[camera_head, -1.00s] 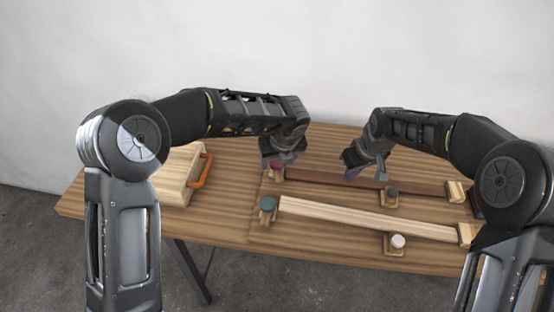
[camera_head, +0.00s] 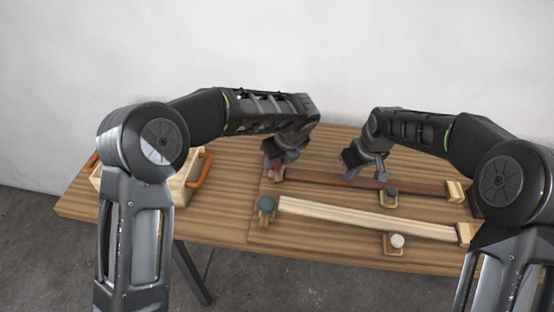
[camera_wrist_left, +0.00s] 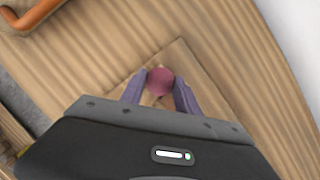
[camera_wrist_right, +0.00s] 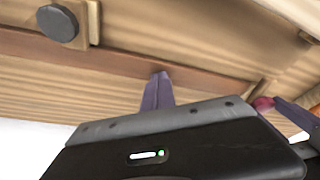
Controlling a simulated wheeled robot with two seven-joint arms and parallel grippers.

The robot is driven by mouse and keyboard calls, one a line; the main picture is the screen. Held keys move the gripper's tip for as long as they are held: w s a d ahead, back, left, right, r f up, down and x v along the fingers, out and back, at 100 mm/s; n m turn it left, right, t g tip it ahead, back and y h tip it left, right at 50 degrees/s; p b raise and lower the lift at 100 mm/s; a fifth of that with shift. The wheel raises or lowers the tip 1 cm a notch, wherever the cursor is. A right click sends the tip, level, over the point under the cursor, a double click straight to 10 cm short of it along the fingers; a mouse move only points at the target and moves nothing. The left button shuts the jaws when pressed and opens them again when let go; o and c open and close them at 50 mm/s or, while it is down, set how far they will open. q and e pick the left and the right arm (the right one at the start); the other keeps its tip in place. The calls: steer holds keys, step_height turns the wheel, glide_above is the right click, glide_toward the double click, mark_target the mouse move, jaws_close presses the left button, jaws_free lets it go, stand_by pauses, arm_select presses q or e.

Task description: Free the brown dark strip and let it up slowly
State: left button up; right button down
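The brown dark strip (camera_head: 415,186) lies along the back of the board, flat as far as I can see. At its left end is a red knob (camera_wrist_left: 160,80), mostly hidden by my gripper in the head view. My left gripper (camera_head: 274,162) is over that knob, one finger on each side in the left wrist view; whether they press on it I cannot tell. My right gripper (camera_head: 350,168) is shut and empty, its fingertips (camera_wrist_right: 160,77) at the strip's middle, touching or just above it. A dark grey knob (camera_head: 391,191) on a block stands at the strip's front edge.
A pale strip (camera_head: 365,219) lies in front, with a green knob (camera_head: 267,204) at its left and a white knob (camera_head: 398,241) before it. End blocks (camera_head: 455,191) stand at the right. A wooden box with orange handles (camera_head: 199,171) sits at the left.

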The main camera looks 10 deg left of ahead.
mark_target(277, 163)
arm_select(q)
steer(key=c, duration=0.5)
arm_select(e)
steer(key=shift+f, duration=0.1)
arm_select(q)
steer(key=shift+m+t+h, duration=0.4)
steer(key=shift+m, duration=1)
steer(key=o, duration=1.1)
steer(key=shift+r, duration=3.5)
steer(key=shift+r, duration=0.1)
arm_select(e)
steer(key=shift+r, duration=0.2)
arm_select(q)
steer(key=shift+r+p, duration=1)
steer(key=shift+p, duration=0.15)
arm_select(e)
steer(key=shift+r, duration=1.8)
arm_select(q)
steer(key=shift+r+p, duration=0.65)
arm_select(e)
steer(key=shift+r, duration=1.1)
